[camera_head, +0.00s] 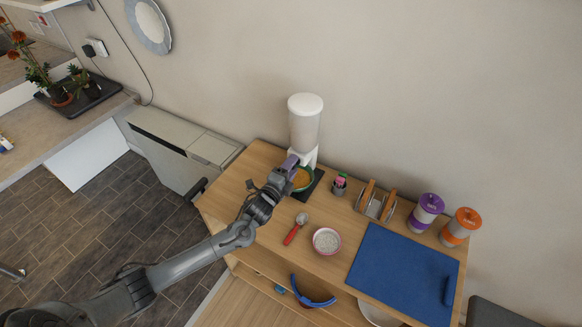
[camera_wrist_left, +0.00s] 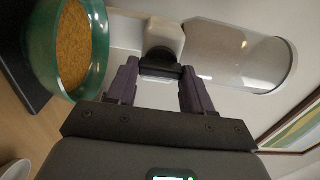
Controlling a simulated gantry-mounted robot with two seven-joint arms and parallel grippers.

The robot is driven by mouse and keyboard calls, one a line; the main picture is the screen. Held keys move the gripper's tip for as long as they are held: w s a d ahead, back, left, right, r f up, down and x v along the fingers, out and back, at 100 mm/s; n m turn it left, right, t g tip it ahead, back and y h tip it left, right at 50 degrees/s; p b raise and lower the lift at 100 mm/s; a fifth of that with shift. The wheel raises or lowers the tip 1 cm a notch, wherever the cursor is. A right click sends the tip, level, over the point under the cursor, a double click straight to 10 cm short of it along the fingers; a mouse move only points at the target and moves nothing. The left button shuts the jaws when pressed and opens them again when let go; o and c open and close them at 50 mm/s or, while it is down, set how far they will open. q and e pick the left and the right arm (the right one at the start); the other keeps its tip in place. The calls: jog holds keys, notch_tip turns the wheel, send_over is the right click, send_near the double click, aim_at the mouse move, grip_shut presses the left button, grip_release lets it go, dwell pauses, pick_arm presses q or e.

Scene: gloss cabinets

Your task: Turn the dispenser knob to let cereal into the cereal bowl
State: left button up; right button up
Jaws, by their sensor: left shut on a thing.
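The white cereal dispenser (camera_head: 305,128) stands at the back of the wooden table, against the wall. Its clear container (camera_wrist_left: 232,55) and black knob (camera_wrist_left: 160,64) show in the left wrist view. My left gripper (camera_head: 291,165) reaches it from the left and front. In the wrist view my left gripper (camera_wrist_left: 160,75) has its two purple fingers on either side of the black knob, shut on it. The green cereal bowl (camera_head: 302,179) stands below the dispenser. Golden-brown cereal (camera_wrist_left: 73,49) is in the bowl. My right gripper is not in view.
A red-handled spoon (camera_head: 296,228) and a small bowl with pale contents (camera_head: 326,240) are in front. A cup (camera_head: 339,187), a rack (camera_head: 375,202), purple (camera_head: 426,212) and orange (camera_head: 461,227) canisters and a blue mat (camera_head: 403,272) are to the right.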

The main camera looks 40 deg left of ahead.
pick_arm(q)
jog(key=o, duration=1)
jog(key=shift+o, duration=0.2)
jog(key=shift+s, duration=0.1)
jog(key=s+d, duration=0.1)
jog(key=s, duration=0.9)
jog(key=shift+s+d+b, duration=0.25)
jog(key=shift+d+b, duration=0.1)
